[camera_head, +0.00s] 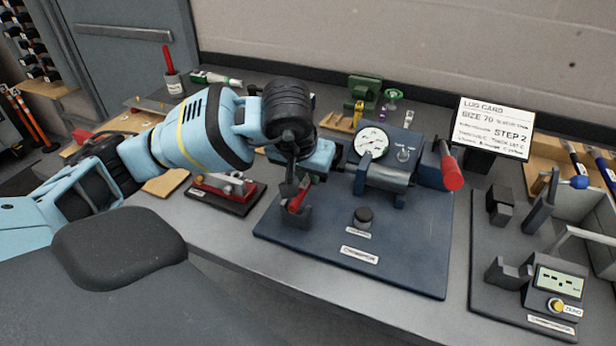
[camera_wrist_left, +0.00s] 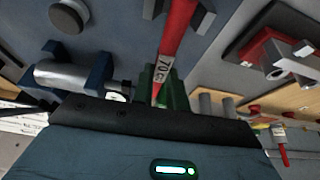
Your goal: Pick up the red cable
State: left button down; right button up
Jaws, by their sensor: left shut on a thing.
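The red cable (camera_head: 298,199) shows as a short red piece at a dark notched block (camera_head: 293,220) on the blue crimper base (camera_head: 405,265). My left gripper (camera_head: 291,183) points down over that block and is shut on the cable; the fingers hide part of it. In the left wrist view the red cable (camera_wrist_left: 178,35) runs from the top edge between two grey block sides towards the gripper. It carries a pale label reading 70 (camera_wrist_left: 162,68). Whether the cable still touches the block cannot be told. My right gripper is not in view.
The crimper's gauge (camera_head: 371,142) and red-handled lever (camera_head: 451,168) stand right of my gripper. A black knob (camera_head: 363,216) rises from the base. A small red and grey fixture (camera_head: 224,187) lies left. A lug card (camera_head: 494,128) and a display unit (camera_head: 558,283) stand further right.

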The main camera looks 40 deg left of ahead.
pick_arm(q)
notch_tip(320, 180, up, 2)
jog(key=shift+r, duration=0.25)
jog(key=s+d+r, duration=0.1)
jog(key=s+d, duration=1)
jog(key=shift+s+d+r, duration=0.15)
jog(key=shift+d+r, duration=0.05)
jog(key=shift+r, duration=0.05)
